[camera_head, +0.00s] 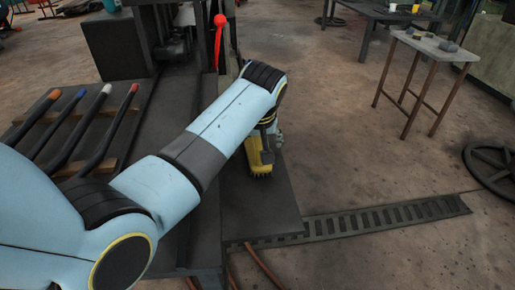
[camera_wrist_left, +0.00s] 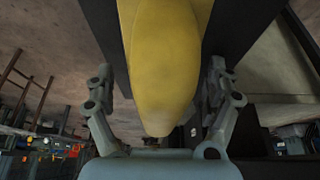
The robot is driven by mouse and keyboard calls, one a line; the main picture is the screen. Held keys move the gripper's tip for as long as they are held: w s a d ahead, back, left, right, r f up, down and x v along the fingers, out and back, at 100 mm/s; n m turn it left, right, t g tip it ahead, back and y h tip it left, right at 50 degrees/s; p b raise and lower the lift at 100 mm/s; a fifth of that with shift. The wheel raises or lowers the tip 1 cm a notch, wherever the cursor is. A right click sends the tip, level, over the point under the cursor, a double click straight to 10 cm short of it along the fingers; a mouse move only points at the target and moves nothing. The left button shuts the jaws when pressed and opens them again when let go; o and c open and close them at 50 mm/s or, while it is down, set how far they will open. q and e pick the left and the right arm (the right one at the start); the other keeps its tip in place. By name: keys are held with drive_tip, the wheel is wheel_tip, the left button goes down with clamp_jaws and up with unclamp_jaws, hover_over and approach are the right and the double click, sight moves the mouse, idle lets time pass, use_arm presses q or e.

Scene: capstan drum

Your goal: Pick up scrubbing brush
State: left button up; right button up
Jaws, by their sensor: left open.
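A yellow scrubbing brush (camera_head: 256,156) is on the dark flat surface, partly hidden behind my left arm and gripper in the head view. A fringe of bristles shows at its lower end. My left gripper (camera_head: 270,139) is beside it at the end of my blue-and-grey arm. In the left wrist view the smooth yellow body of the brush (camera_wrist_left: 163,65) fills the upper middle. The fingers of my left gripper (camera_wrist_left: 158,80) stand open on either side of it, with gaps visible. My right gripper is not in view.
Several dark bars with coloured ends (camera_head: 84,125) lie on a rack at the left. A red-knobbed lever (camera_head: 219,30) stands behind the arm. A small table (camera_head: 436,46) and a spoked wheel (camera_head: 490,170) are at the right. The floor between is mostly clear.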

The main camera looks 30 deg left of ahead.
use_arm(q)
drive_tip(key=shift+r, duration=0.1)
drive_tip(key=shift+c, duration=0.4)
drive_tip(key=c, duration=1.3)
